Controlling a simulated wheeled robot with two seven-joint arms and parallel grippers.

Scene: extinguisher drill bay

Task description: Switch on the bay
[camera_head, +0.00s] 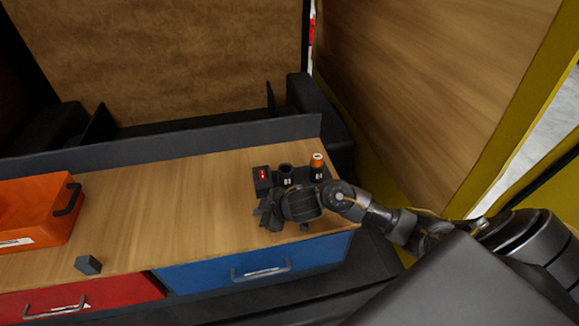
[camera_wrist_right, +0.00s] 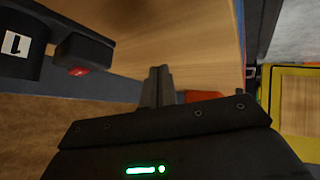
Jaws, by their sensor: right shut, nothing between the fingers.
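A small black switch box with a red lit face (camera_head: 262,175) stands at the right end of the wooden bench, left of two black holders. It also shows in the right wrist view as a black block with a red part (camera_wrist_right: 78,71). My right gripper (camera_head: 264,212) is in front of the box, over the bench top, and partly covers the holders' lower parts. In the right wrist view its fingers (camera_wrist_right: 158,88) are together with nothing between them, apart from the red part. My left gripper is not in view.
One black holder (camera_head: 286,174) is labelled 1; the other holds an orange-topped item (camera_head: 317,161). An orange bin (camera_head: 35,212) and a small dark block (camera_head: 88,265) are at the left. Red (camera_head: 80,303) and blue (camera_head: 250,266) drawers are below. The bench middle is clear.

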